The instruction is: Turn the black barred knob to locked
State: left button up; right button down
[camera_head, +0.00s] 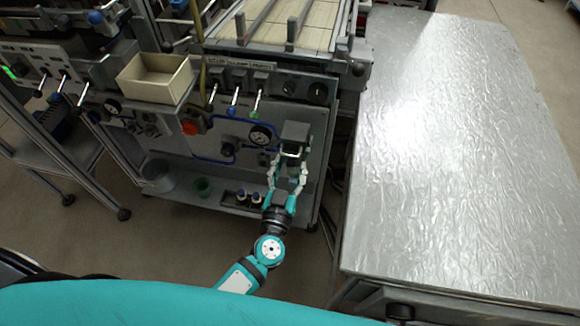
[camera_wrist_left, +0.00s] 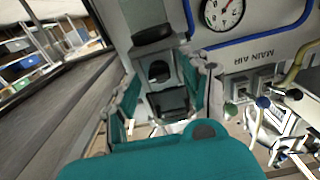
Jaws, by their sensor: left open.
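My left gripper (camera_head: 289,167) is open in front of the right end of the machine's front panel. Its fingers point at a grey box (camera_head: 295,132) mounted there. In the left wrist view, the grey box (camera_wrist_left: 182,68) shows between the two spread fingers, with a dark round knob-like part (camera_wrist_left: 158,72) on its face and a black part (camera_wrist_left: 168,104) below. Whether this is the black barred knob, and which way its bar points, I cannot tell. The fingers do not visibly grip anything. My right gripper is not in view.
A round gauge (camera_head: 260,135) and blue pipes are left of the box. Two dark knobs (camera_head: 318,92) sit on the upper panel, beside several levers. A cream bin (camera_head: 155,78) stands further left. A large silver-topped table (camera_head: 455,150) borders the right side.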

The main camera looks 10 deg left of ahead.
pick_arm(q)
jog(key=shift+w, duration=0.2)
jog(key=shift+c, duration=0.2)
grip_shut()
